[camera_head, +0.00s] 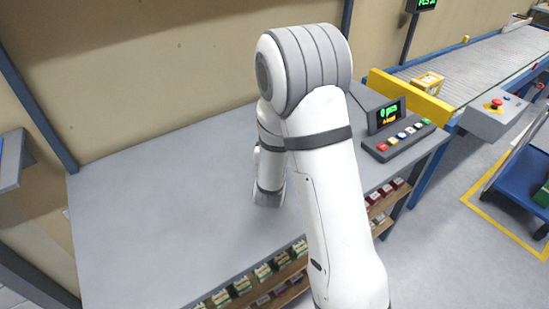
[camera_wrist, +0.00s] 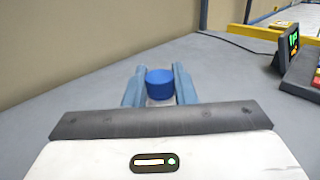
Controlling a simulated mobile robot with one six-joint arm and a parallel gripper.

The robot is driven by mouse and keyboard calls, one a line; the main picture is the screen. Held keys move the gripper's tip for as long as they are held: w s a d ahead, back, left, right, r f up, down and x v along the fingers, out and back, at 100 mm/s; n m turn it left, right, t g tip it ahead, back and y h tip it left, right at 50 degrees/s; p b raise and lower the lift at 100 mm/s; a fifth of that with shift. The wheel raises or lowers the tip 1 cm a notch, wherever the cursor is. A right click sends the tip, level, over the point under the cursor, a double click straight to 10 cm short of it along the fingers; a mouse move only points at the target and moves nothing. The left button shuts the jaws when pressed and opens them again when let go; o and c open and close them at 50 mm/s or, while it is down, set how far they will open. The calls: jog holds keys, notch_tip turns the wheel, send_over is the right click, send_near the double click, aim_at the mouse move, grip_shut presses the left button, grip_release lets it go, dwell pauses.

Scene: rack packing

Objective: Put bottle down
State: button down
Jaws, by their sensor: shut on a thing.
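In the wrist view, a bottle with a blue cap (camera_wrist: 160,83) stands between the two blue fingers of my gripper (camera_wrist: 160,88). A pale part of the bottle shows just below the cap, and the rest is hidden behind my gripper body. The fingers are shut on the bottle. The grey table (camera_wrist: 100,82) lies beneath and around it, but I cannot tell whether the bottle's base touches it. In the head view, my arm covers the gripper and the bottle, above the grey table (camera_head: 150,190).
A display and button box (camera_head: 400,130) sits at the table's right end, also in the wrist view (camera_wrist: 300,65). Shelves under the front edge hold small boxes (camera_head: 242,286). The table's left side is clear.

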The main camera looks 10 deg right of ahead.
jog(key=w+a+r+b, duration=0.2)
jog(key=w+r+b, duration=0.3)
jog(key=b, duration=1.8)
notch_tip(320, 180, down, 8)
jog(key=s+b, duration=0.1)
jog(key=b, duration=0.3)
jog(key=shift+s, duration=0.2)
jog(key=shift+f, duration=0.1)
jog(key=shift+f+b, duration=0.15)
jog(key=shift+b, duration=0.3)
jog(key=c, duration=1.2)
grip_release()
jog(key=shift+r, duration=0.2)
